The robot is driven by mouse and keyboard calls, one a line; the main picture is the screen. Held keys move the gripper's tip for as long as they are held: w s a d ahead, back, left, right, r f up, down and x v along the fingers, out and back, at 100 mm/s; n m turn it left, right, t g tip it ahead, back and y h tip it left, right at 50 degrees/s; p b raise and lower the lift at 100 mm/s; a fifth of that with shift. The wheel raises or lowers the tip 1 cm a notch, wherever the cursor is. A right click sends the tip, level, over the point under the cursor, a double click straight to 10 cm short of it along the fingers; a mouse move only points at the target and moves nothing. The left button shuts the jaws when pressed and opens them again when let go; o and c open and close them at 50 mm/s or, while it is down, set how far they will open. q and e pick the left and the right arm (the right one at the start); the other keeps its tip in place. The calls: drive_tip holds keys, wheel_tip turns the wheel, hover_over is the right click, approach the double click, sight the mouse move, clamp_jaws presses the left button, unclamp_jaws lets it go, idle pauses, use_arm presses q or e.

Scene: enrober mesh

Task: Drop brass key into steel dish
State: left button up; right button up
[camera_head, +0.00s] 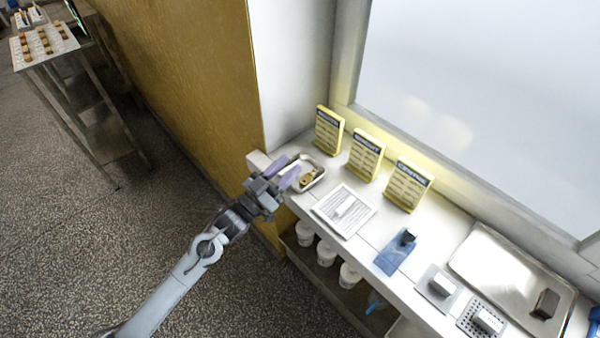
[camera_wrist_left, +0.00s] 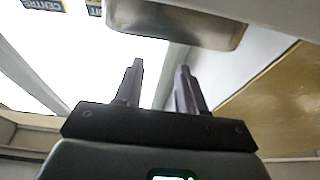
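The small steel dish (camera_head: 318,180) stands at the left end of the white counter. One or more small golden-brown things (camera_head: 307,178) lie in it; they are too small to tell whether the brass key is among them. My left gripper (camera_head: 287,168) is at the dish's left edge, its two purple fingers pointing towards it. In the left wrist view the fingers (camera_wrist_left: 158,82) are apart with nothing visible between them. The metal dish (camera_wrist_left: 180,22) shows at the top of that view, beyond the fingertips. My right gripper is in neither view.
Yellow sign cards (camera_head: 366,155) stand behind the dish along the wall. A white tray with a striped sheet (camera_head: 328,214), a blue mat (camera_head: 390,259), small blocks and a large metal tray (camera_head: 490,262) lie to the right. White tubs (camera_head: 326,254) stand on the shelf below.

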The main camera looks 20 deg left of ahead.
use_arm(q)
drive_tip(key=p+v, duration=0.1)
drive_tip(key=v, duration=0.9)
drive_tip(key=shift+s, duration=0.1)
